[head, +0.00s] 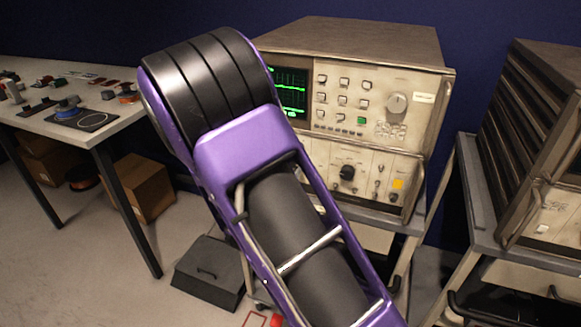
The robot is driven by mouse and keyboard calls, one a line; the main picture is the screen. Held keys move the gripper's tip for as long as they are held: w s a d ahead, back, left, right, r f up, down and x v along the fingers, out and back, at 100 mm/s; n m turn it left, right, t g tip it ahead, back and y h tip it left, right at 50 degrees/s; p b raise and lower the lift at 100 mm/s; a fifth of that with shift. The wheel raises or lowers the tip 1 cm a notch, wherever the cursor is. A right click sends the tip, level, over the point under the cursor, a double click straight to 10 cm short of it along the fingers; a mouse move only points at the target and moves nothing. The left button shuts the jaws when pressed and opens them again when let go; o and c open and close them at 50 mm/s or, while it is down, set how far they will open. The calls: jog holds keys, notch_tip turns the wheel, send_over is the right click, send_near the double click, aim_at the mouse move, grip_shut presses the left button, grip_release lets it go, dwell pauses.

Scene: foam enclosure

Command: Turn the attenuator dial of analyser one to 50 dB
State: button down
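A beige analyser (415,75) with a lit green-trace screen (292,92) stands on a cart, at the centre right of the head view. A large grey dial (397,103) sits at the right of its upper panel, beside a small pale label too small to read. A black knob (347,172) sits on the lower panel. I cannot tell which one is the attenuator dial or what either reads. My purple arm crosses in front and hides the analyser's left part. My gripper is not in view.
A second beige unit (545,130) stands on another cart (488,240) at the right, with a gap between the carts. A white table (50,120) with small parts is at the left. Cardboard boxes (145,188) and a dark grey box (208,270) are on the floor.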

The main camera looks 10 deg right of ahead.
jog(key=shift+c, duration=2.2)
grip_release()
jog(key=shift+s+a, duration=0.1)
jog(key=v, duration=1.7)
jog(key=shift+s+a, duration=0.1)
